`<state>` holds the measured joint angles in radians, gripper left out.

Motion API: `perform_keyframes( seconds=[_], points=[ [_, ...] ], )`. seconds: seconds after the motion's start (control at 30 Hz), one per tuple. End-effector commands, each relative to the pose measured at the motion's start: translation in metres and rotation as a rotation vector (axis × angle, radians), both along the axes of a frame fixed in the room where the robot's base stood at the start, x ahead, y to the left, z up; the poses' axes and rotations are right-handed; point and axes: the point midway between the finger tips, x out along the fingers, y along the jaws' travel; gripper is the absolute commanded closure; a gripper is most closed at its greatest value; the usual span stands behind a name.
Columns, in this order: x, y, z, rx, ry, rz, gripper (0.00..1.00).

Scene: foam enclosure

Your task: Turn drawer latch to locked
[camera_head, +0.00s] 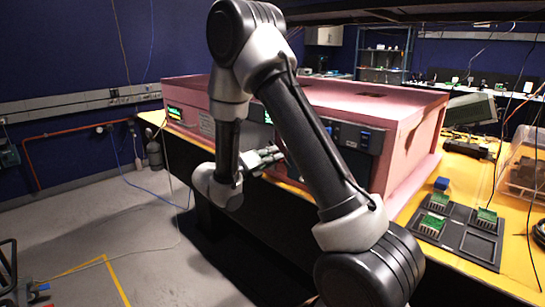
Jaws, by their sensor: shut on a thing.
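The pink foam enclosure (400,103) stands on the yellow-topped bench, its front set with dark panels. My gripper (278,153) is at the front of the enclosure, left of my forearm, with its fingers against the front panel area. It is shut on a small part there, which looks to be the drawer latch. The latch itself is hidden by the fingers and my arm, and I cannot tell which way it is turned. A dark panel (352,137) with blue parts shows right of my arm.
A clear bin (525,165) stands at the right edge. The floor (130,215) at the left is mostly open, with a few cables.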

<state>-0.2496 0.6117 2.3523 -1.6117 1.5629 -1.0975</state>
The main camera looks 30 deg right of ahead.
Motion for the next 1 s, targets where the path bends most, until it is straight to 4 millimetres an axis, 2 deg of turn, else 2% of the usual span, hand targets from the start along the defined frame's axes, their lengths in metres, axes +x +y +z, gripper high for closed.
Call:
perform_keyframes(
  seconds=[0.5,1.0],
  points=[
    [0.0019,-0.0006,-0.0009,-0.131,0.429,-0.002,1.0],
    [0.0022,-0.0006,-0.0018,-0.189,0.624,-0.003,1.0]
  ],
)
